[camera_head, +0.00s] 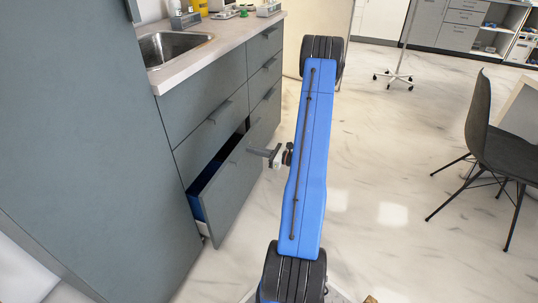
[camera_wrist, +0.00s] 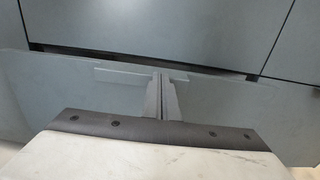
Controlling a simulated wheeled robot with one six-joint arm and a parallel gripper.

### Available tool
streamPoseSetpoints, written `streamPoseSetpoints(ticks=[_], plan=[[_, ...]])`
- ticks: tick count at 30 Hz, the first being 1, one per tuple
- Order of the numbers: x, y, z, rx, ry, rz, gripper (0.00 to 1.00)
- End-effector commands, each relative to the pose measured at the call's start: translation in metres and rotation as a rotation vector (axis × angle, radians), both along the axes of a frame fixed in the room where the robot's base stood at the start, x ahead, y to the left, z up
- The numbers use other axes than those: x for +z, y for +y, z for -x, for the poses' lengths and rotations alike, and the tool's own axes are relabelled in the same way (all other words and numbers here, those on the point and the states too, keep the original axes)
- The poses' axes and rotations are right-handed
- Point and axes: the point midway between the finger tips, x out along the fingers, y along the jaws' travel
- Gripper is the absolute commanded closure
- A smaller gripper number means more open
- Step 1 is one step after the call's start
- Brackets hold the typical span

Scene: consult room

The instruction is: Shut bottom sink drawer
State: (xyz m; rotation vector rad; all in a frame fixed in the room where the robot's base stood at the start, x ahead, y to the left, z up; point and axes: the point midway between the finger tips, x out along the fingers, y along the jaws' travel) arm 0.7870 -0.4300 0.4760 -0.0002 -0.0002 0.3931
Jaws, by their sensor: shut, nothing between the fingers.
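The bottom sink drawer (camera_head: 232,181) stands partly open in the grey cabinet under the sink in the head view. Its blue inner side shows at the left gap. In the wrist view the drawer front (camera_wrist: 60,95) lies across the picture, with its handle (camera_wrist: 130,75) near the top edge. My gripper (camera_head: 252,150) is shut and empty, close in front of the drawer front near its handle. In the wrist view the shut fingers (camera_wrist: 162,80) overlap the handle; I cannot tell whether they touch it.
The upper drawers (camera_head: 210,122) look shut. The counter with the steel sink (camera_head: 172,46) is above. A tall grey cabinet (camera_head: 85,130) stands at the left. A dark chair (camera_head: 490,140) is at the right. The marble floor (camera_head: 385,170) between is clear.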

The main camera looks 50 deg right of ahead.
Motion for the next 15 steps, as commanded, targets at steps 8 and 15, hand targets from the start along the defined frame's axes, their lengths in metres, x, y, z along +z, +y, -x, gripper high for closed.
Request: streamPoseSetpoints(ticks=[8,15], plan=[[0.000,0.022,-0.050,0.002,0.000,0.000,1.00],[0.000,0.029,-0.070,-0.001,0.000,0.000,1.00]])
